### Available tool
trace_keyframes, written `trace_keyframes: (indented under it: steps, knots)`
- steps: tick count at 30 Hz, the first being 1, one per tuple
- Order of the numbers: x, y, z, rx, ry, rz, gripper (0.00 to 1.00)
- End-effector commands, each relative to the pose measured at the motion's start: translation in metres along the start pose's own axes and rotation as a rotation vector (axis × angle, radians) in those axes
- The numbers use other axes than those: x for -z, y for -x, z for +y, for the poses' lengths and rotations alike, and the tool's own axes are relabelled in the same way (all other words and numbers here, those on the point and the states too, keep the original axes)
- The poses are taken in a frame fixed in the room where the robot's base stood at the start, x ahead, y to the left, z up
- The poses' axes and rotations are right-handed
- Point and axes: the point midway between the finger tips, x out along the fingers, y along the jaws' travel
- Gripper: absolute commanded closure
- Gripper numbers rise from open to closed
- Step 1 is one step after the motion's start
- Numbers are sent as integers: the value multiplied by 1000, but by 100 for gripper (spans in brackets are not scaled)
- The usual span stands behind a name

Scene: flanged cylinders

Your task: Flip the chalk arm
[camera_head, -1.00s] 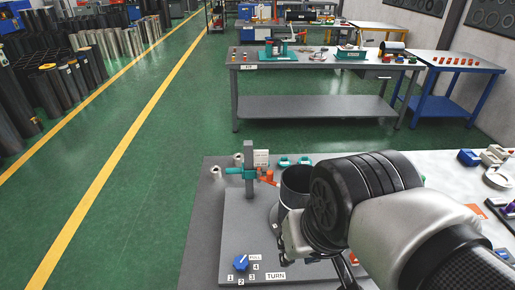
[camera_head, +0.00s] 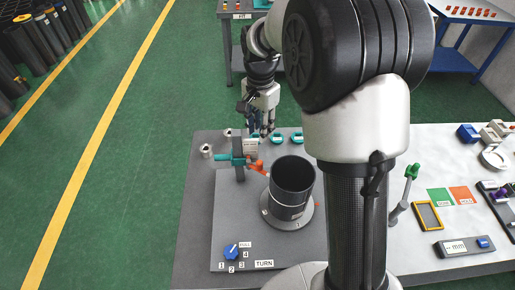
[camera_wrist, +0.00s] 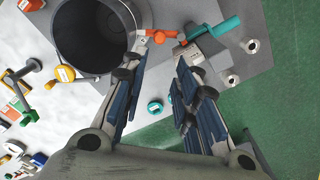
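The arm assembly on the grey fixture plate (camera_head: 230,240) has a teal body (camera_head: 225,161), an orange lever (camera_head: 257,166) and a white label card (camera_head: 250,146) whose text I cannot read. It stands beside a dark open cylinder on a round flange (camera_head: 291,185). My gripper (camera_head: 262,132) points down just behind the label card. In the wrist view my gripper (camera_wrist: 163,48) is open, its two fingers apart. The orange lever (camera_wrist: 160,34) and teal handle (camera_wrist: 226,27) lie just beyond the fingertips. I cannot tell whether a finger touches the card.
A blue knob (camera_head: 231,251) with numbered labels and a TURN label is at the plate's front. Teal round parts (camera_head: 277,138) lie behind the fixture. A green-topped lever (camera_head: 411,172) and a yellow-framed device (camera_head: 428,215) are on the right. Another table stands behind.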

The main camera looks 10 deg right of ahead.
Motion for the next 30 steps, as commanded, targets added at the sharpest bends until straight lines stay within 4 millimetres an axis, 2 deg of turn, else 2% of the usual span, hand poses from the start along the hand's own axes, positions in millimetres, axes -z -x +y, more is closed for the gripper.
trace_keyframes:
  steps: [21, 25, 30]
  knots:
    - [-1, -143, 2, -4, 3, -2, 72]
    - [-1, -159, 1, -2, 3, -1, 72]
    - [-1, -167, 1, 0, 3, 0, 72]
